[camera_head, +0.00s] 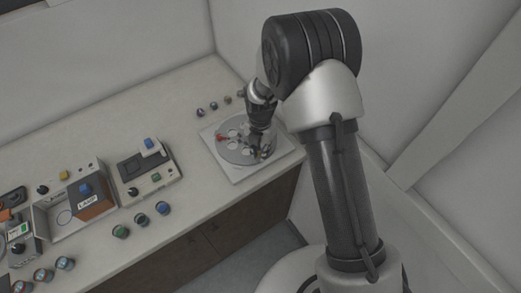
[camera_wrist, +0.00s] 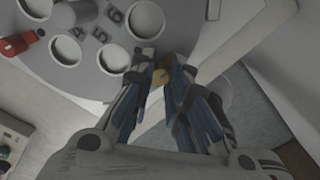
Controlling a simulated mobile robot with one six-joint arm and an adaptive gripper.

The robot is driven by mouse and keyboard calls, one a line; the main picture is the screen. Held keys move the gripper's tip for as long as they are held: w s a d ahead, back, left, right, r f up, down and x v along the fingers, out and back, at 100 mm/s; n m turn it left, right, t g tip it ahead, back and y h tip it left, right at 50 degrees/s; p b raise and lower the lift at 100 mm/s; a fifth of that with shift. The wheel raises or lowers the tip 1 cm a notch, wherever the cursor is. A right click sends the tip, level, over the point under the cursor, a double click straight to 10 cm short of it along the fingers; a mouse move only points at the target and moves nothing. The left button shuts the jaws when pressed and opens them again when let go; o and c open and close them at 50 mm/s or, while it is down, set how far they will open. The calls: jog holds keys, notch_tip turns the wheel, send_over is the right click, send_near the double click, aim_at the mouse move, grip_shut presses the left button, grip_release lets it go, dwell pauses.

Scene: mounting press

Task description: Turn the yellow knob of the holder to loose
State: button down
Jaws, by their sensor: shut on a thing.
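The holder (camera_wrist: 85,75) is a round grey disc with white-looking round holes and raised numbers 4, 5 and 6 in the wrist view. In the head view the holder (camera_head: 232,152) sits on a white square plate at the counter's right end. My gripper (camera_wrist: 160,82) is at the disc's edge in the wrist view, its fingers shut on the yellow knob (camera_wrist: 161,77). Only a small part of the knob shows between the fingertips. In the head view my gripper (camera_head: 260,148) is over the disc's right side and hides the knob.
A red part (camera_wrist: 18,43) sticks out at the disc's left edge. Several small cylinders (camera_head: 214,106) stand behind the plate. A device with a blue knob (camera_head: 148,170) is to the left, with several more cylinders (camera_head: 141,219) in front. The counter's front edge is close to the plate.

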jog(key=shift+n, duration=0.5)
jog(key=c, duration=1.5)
grip_release()
jog(key=shift+r, duration=0.1)
notch_tip(320, 180, up, 12)
jog(key=shift+f, duration=0.1)
